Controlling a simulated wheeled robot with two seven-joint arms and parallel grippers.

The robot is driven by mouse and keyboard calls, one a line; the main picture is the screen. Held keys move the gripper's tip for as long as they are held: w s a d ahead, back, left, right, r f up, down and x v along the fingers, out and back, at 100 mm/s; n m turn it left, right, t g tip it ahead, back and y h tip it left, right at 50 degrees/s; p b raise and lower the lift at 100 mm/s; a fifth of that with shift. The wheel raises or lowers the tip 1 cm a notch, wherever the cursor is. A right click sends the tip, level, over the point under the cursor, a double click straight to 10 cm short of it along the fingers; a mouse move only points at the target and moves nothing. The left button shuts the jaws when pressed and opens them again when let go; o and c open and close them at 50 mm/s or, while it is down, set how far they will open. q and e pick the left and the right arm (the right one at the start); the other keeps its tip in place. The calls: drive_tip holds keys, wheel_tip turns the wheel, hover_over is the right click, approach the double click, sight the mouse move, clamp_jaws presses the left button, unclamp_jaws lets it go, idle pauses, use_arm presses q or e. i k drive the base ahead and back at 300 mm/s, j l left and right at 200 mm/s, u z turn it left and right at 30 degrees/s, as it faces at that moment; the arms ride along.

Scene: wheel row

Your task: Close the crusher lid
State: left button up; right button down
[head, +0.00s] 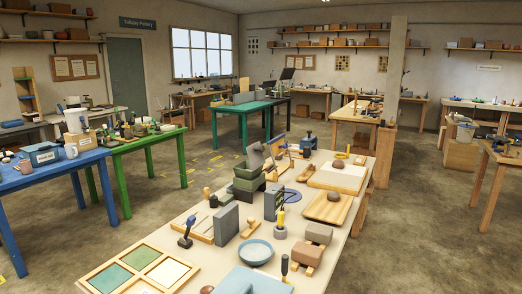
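No thing in view is clearly marked as the crusher. On the long near table, a grey-green stacked, boxy thing (248,184) has a grey plate (254,156) standing tilted up at its top; this may be the crusher with its lid raised, but I cannot tell for sure. On the teal table farther back, a small machine (277,88) has a dark panel (287,73) tilted up, which also looks like a raised lid. Neither of my grippers is in view.
The near table (345,221) is crowded: a blue bowl (257,252), a wooden tray (327,208), grey upright blocks (226,224) and a framed tile tray (140,271). Blue (50,176) and green (150,141) tables stand left. Open floor (180,192) lies between them and the near table.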

sight(256, 151)
drive_tip(key=i+l+u, duration=0.1)
drive_tip(key=l+u, duration=0.2)
drive_tip(key=l, duration=0.55)
drive_tip(key=l+u, duration=0.35)
drive_tip(key=l, duration=0.45)
drive_tip(key=i+l+u, duration=0.1)
drive_tip(key=l, duration=0.25)
drive_tip(key=i+l+u, duration=0.15)
drive_tip(key=l, duration=0.2)
drive_tip(key=i+l+u, duration=0.1)
drive_tip(key=l, duration=0.3)
drive_tip(key=i+l+u, duration=0.1)
drive_tip(key=l, duration=0.3)
drive_tip(key=i+l+u, duration=0.1)
drive_tip(key=l, duration=0.3)
drive_tip(key=i+l, duration=0.3)
drive_tip(key=l, duration=0.15)
drive_tip(key=u, duration=0.05)
